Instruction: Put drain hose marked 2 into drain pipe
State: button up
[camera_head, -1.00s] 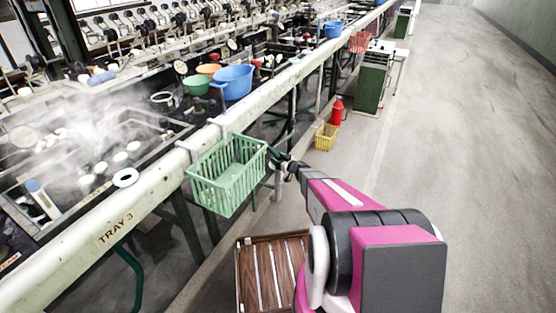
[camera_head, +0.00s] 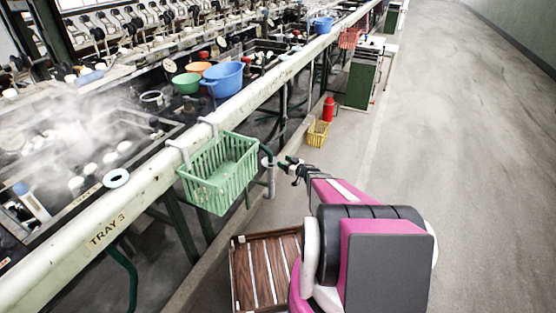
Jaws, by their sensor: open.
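A dark green hose (camera_head: 264,152) comes down beside the right end of the green basket, at the top of a grey upright pipe (camera_head: 271,182). Its number cannot be read, and I cannot tell whether its end is inside the pipe or only beside it. My gripper (camera_head: 287,163) is open, just right of the hose and pipe top, with a small gap showing between them. Another green hose (camera_head: 124,272) hangs under the beam marked TRAY 3 (camera_head: 98,231), at the lower left.
A green basket (camera_head: 219,180) hangs on the beam, left of my gripper. A slatted brown wooden tray (camera_head: 262,270) is below. A yellow basket (camera_head: 318,133) and red extinguisher (camera_head: 328,109) stand on the floor beyond. The aisle floor (camera_head: 470,150) at right is clear.

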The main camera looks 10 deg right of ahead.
jog(key=s+d+r+m+g+h, duration=0.1)
jog(key=s+d+r+m+h, duration=0.1)
jog(key=r+m+h, duration=0.4)
jog(key=s+d+r+m+g+h, duration=0.1)
jog(key=s+d+r+h, duration=0.2)
jog(key=h, duration=0.4)
jog(key=s+a+r+g, duration=0.2)
jog(key=s+a+g, duration=0.1)
jog(key=s, duration=0.5)
jog(key=s+a+r+g+y, duration=0.1)
jog(key=s+a+r+g, duration=0.2)
jog(key=s, duration=0.5)
jog(key=s+a+r+g, duration=0.3)
jog(key=s+a+g, duration=0.2)
jog(key=s, duration=0.3)
jog(key=shift+s+a+r+m+g+y, duration=0.15)
jog(key=shift+a+m+g+y, duration=0.15)
jog(key=shift+m+g, duration=0.15)
